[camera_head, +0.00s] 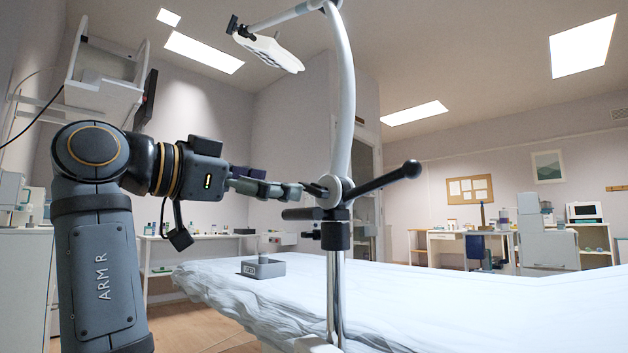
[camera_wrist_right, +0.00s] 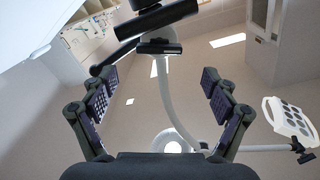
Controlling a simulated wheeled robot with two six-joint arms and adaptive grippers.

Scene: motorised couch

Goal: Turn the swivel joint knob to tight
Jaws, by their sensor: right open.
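The swivel joint (camera_head: 331,190) is a round grey hub on the upright lamp pole in the head view. A black lever with a ball end (camera_head: 410,169) reaches right from it. I cannot tell which part is the knob or read any marking. My right gripper (camera_head: 304,189) points right at the joint, its fingertips close to the hub's left side; contact is unclear. In the right wrist view the fingers are spread wide and empty (camera_wrist_right: 160,76). Black joint parts (camera_wrist_right: 158,47) and the pole show beyond and between them. My left gripper is out of view.
The couch (camera_head: 430,300) with a pale sheet spreads below and behind the pole. A small grey box (camera_head: 263,268) lies on it. The curved pole carries a lamp head (camera_head: 268,52) overhead. Desks and shelves stand along the far walls.

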